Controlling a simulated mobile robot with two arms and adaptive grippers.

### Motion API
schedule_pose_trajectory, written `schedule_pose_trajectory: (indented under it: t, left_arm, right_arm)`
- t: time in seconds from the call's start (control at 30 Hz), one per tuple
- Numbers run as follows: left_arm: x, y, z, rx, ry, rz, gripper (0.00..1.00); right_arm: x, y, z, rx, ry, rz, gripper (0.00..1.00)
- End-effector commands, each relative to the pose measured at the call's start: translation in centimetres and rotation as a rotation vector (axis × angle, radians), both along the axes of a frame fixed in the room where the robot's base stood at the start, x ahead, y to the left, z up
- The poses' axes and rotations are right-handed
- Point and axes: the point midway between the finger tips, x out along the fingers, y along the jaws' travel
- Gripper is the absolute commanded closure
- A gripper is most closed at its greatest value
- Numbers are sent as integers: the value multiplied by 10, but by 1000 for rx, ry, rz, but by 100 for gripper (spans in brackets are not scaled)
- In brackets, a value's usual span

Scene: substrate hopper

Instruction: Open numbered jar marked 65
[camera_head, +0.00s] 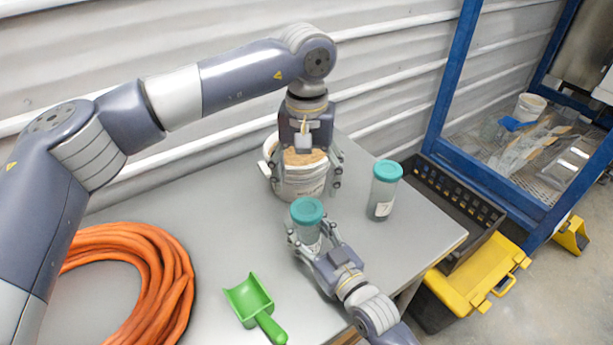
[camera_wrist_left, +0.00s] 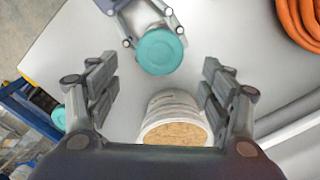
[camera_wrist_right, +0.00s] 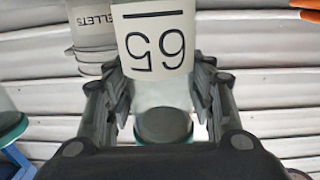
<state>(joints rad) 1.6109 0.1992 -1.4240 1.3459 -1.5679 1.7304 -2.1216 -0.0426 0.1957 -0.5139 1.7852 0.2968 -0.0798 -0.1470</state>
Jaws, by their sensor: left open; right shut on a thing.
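The jar marked 65 (camera_wrist_right: 160,48) is a clear jar with a teal lid (camera_head: 307,210) and a white label, which appears upside down in the right wrist view. My right gripper (camera_head: 307,247) is shut around the jar's body, and the jar is upright. Whether its base touches the table is hidden. The lid is on; it also shows in the left wrist view (camera_wrist_left: 160,52). My left gripper (camera_head: 308,172) is open and empty, pointing down over the white bucket, behind the jar. In the left wrist view the lid lies beyond the spread fingers (camera_wrist_left: 157,88).
The white pellet bucket (camera_head: 300,188) stands just behind the held jar. A second teal-lidded jar (camera_head: 382,193) stands to the right. A green scoop (camera_head: 252,300) and an orange hose coil (camera_head: 150,255) lie on the grey table (camera_head: 220,215). A yellow-lidded box (camera_head: 480,272) sits beyond the right edge.

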Motion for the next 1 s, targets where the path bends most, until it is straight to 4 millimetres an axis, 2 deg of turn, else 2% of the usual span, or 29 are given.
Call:
schedule_pose_trajectory:
  t: [0.2,0.47,1.0]
  left_arm:
    - [0,0,-1,-1,2,-308,27]
    - [0,0,-4,1,2,-456,27]
    - [0,0,-73,0,3,-459,27]
  right_arm:
    - [0,0,0,-1,1,0,100]
    - [0,0,0,-1,1,0,100]
    - [0,0,0,0,0,0,100]
